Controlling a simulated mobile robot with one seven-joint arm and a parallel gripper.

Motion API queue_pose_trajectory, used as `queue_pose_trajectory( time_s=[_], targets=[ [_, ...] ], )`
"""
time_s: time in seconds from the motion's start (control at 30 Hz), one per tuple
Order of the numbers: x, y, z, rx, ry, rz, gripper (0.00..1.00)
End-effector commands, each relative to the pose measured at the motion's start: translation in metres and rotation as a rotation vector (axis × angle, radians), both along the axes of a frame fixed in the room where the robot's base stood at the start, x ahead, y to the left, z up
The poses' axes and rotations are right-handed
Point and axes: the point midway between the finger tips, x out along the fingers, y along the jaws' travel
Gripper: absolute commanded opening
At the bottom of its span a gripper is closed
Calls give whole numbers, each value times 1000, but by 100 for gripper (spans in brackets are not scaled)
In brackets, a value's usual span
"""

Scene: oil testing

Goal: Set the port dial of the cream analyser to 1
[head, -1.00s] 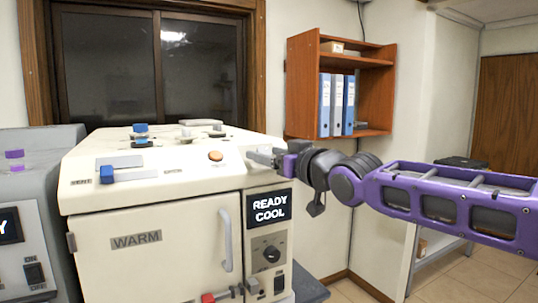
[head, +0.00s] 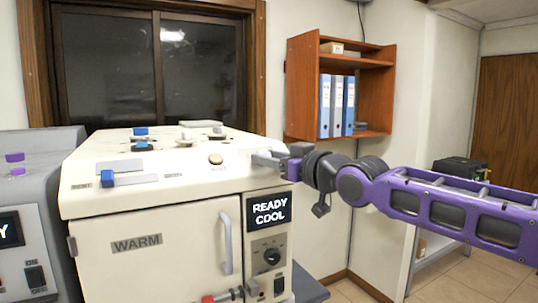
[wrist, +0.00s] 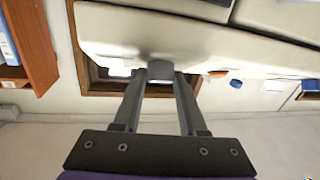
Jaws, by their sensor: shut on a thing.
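The cream analyser (head: 90,210) stands at centre-left in the head view, with a READY COOL display on its front right. My gripper (head: 268,158) is at the right end of its sloping top panel. In the wrist view my gripper (wrist: 160,80) has its two fingers closed on a small grey knob (wrist: 160,67) at the panel. Its markings and pointer are hidden, so I cannot tell its setting or whether it is the port dial. A black dial (head: 271,256) sits apart on the front, below the display.
A grey machine (head: 50,180) stands at the left. A wooden shelf (head: 305,90) with binders hangs behind my arm.

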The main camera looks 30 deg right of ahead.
Motion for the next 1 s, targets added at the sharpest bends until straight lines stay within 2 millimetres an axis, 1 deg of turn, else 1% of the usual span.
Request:
queue_pose_trajectory(
  time_s=[0.03, 0.57, 1.0],
  targets=[
    [0, 0, 3, -1, -4, 23, 0],
    [3, -4, 1, -187, -10, 290, 0],
    [7, -8, 9, -427, -17, 627, 0]
  ],
)
